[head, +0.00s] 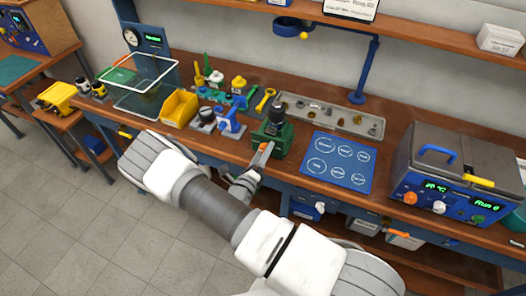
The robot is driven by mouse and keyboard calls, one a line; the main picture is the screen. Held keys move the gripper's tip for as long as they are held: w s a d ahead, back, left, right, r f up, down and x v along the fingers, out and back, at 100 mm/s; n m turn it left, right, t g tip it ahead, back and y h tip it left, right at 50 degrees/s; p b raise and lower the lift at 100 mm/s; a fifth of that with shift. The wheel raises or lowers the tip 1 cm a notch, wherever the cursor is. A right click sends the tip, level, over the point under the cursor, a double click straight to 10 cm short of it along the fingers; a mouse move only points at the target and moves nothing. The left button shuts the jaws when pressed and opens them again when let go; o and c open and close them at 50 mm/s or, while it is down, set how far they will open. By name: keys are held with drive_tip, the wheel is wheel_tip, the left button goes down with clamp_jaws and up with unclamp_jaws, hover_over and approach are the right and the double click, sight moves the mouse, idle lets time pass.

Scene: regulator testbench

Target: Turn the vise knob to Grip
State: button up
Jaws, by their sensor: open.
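A green vise (284,139) stands near the front edge of the workbench, a little right of the middle of the head view. A dark round part (277,118) sits upright on top of it. A small orange piece (263,146) shows at the vise's front left, at the tip of my gripper; I cannot tell whether it is the vise knob. My gripper (259,158) is open, close in front of the vise. I cannot tell whether its fingers touch or surround anything. No Grip marking is readable at this size.
A blue mat (338,162) with white circles lies right of the vise. A grey parts tray (350,120) is behind. A blue clamp (230,122) and yellow bin (179,109) are left. A blue lamp post (366,72) rises behind, and a test unit (445,185) stands far right.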

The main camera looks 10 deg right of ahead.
clamp_jaws()
idle(0.5)
